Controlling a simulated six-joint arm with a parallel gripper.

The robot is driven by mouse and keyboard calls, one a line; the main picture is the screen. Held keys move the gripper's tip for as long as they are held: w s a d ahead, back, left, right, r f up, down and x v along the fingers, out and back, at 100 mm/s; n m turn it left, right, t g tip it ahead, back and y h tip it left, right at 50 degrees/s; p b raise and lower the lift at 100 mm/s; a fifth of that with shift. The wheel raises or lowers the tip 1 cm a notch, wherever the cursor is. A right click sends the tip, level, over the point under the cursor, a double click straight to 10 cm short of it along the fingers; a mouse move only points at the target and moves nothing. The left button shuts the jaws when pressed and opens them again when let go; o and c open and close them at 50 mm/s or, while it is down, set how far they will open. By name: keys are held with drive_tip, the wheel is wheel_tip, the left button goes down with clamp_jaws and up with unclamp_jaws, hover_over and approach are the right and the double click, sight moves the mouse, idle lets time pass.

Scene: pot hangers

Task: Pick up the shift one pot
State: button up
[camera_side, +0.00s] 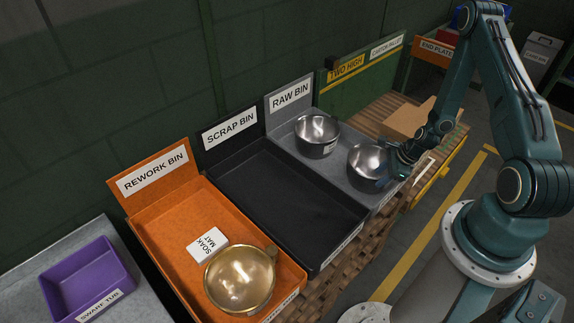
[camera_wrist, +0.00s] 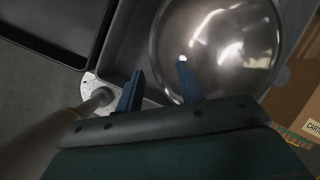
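Two round steel pots stand in the grey raw bin (camera_side: 285,123): a back one (camera_side: 317,130) and a front one (camera_side: 366,161). A brass pot (camera_side: 240,283) stands in the orange rework bin. No shift marking is readable on any pot. My gripper (camera_side: 391,152) is at the right rim of the front steel pot and partly hides it. In the wrist view my gripper (camera_wrist: 158,82) is open, with one finger outside the steel pot (camera_wrist: 225,40) and the other over its inside. I cannot tell whether either finger touches the rim.
The rework bin (camera_side: 165,225) also holds a white soak mat block (camera_side: 207,245). The black scrap bin (camera_side: 285,190) between the bins is empty. A purple sware tub (camera_side: 85,280) stands at the far left. A cardboard box (camera_side: 408,120) lies on the pallet right of the raw bin.

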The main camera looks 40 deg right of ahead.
drive_tip(key=shift+f, duration=0.1)
drive_tip(key=shift+x, duration=2.55)
clamp_jaws()
